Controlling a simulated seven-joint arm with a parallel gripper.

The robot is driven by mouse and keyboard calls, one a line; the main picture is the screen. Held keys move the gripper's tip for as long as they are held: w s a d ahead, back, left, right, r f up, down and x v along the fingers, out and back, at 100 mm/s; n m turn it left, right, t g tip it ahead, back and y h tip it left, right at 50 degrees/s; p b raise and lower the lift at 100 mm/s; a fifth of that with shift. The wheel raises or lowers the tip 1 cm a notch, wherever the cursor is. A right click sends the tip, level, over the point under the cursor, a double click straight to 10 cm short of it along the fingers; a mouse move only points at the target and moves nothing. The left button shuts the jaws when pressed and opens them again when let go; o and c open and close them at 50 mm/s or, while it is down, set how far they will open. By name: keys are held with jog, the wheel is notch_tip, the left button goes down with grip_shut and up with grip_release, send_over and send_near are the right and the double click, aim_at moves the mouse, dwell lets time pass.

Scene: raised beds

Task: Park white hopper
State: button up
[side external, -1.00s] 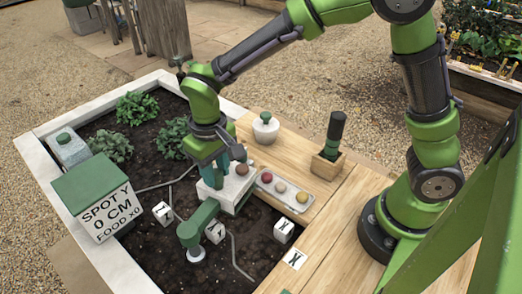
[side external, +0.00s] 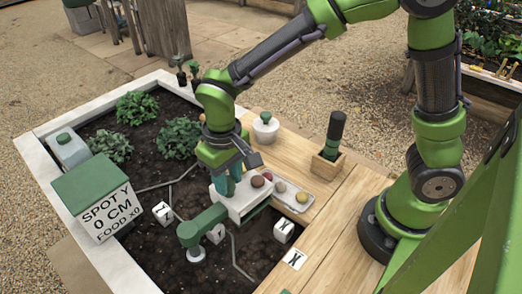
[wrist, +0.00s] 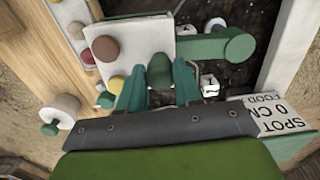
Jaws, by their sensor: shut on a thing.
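A white box with a green knob and a brown ball on its top (side external: 238,203), which I take for the white hopper, is beside the wooden planks at the bed's inner edge. It also shows in the wrist view (wrist: 132,42). My gripper (wrist: 160,88) is shut on the box's green knob (wrist: 160,68), with a teal finger on either side. In the side view my gripper (side external: 229,180) hides part of the box top. A green arm (side external: 205,222) with a round end runs from the box over the soil; whether they are joined is unclear.
A grey tray (side external: 305,207) with coloured balls is close beside the box on the planks. A white jar (side external: 265,132) and a dark-handled tool in a wooden block (side external: 327,163) stand behind. A green-topped sign box (side external: 98,195), white marker cubes and plants occupy the bed.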

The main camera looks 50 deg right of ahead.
jog(key=shift+s, duration=0.15)
jog(key=shift+s+a, duration=0.2)
jog(key=shift+s, duration=0.6)
jog(key=shift+s+a, duration=0.35)
jog(key=shift+s, duration=0.55)
jog(key=shift+a, duration=0.1)
jog(key=shift+o, duration=0.4)
jog(key=shift+s+a, duration=0.35)
jog(key=shift+s, duration=0.35)
jog(key=shift+c, duration=0.2)
jog(key=shift+a+r, duration=0.1)
